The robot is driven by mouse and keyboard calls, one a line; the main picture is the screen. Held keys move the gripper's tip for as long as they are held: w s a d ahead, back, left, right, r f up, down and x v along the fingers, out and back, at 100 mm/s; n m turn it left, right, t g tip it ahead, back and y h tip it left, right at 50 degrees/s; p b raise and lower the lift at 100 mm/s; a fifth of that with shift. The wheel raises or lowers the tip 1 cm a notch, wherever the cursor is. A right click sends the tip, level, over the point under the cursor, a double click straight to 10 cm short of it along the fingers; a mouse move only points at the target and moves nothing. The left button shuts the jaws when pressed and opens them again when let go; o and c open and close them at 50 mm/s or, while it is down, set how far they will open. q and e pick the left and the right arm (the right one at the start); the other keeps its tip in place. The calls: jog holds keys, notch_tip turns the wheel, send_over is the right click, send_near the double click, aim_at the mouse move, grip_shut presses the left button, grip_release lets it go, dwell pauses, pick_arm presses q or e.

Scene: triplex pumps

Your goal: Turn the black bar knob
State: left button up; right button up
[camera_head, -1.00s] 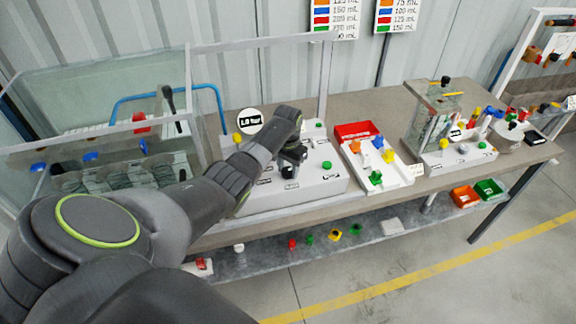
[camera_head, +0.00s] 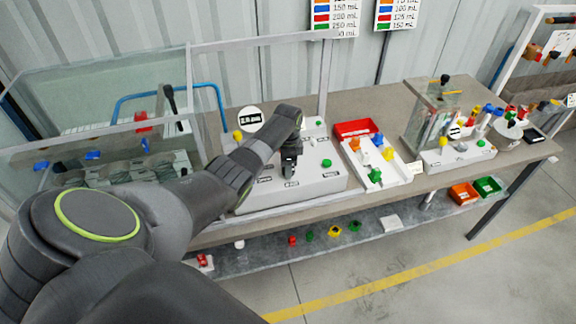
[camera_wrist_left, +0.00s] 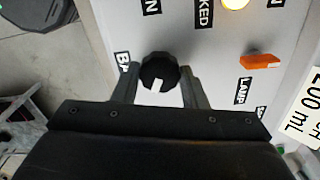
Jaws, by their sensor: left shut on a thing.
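The black bar knob (camera_wrist_left: 158,68) sits on the white control panel (camera_wrist_left: 205,60), between the two fingers of my left gripper (camera_wrist_left: 160,82) in the left wrist view. A white mark shows on its lower side. The gripper is shut on the knob, with a finger at either side. In the head view my left gripper (camera_head: 289,168) reaches down to the top of the white control box (camera_head: 318,184) and hides the knob there. My right gripper is not in view.
An orange switch (camera_wrist_left: 260,62) and a lit lamp (camera_wrist_left: 234,3) are near the knob. A round white gauge (camera_head: 250,119) stands behind the box. A red and white tray (camera_head: 358,130) with coloured parts lies to the right. A glass enclosure (camera_head: 95,115) stands at left.

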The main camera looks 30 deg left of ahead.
pick_arm(q)
jog(key=shift+m, duration=0.8)
jog(key=shift+w+r, duration=0.1)
jog(key=o, duration=1)
notch_tip(320, 180, up, 17)
jog(key=shift+r+b, duration=0.15)
jog(key=shift+b, duration=0.45)
